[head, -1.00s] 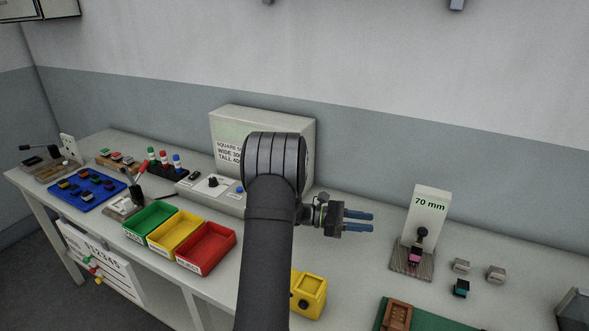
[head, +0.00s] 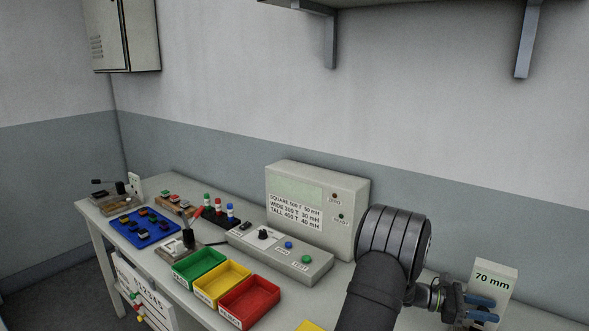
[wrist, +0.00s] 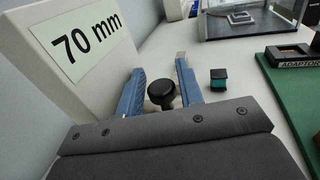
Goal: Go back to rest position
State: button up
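My gripper (head: 482,309) is at the right of the head view, in front of the white 70 mm block (head: 495,274). In the wrist view its two blue fingers (wrist: 160,88) are apart, with a clear gap between them. A black round knob (wrist: 162,90) shows in that gap; I cannot tell how far it is from the fingers. The 70 mm block (wrist: 85,60) stands just left of the fingers in the wrist view. Nothing is seen held. My arm hides part of the bench.
A small teal-and-black connector (wrist: 218,79) lies right of the fingers. A green board (wrist: 288,105) lies farther right. Green (head: 199,266), yellow (head: 221,285) and red (head: 249,301) bins sit left of my arm. A grey display box (head: 318,205) stands behind.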

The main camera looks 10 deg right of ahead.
jog(key=shift+f, duration=0.4)
jog(key=shift+r, duration=0.1)
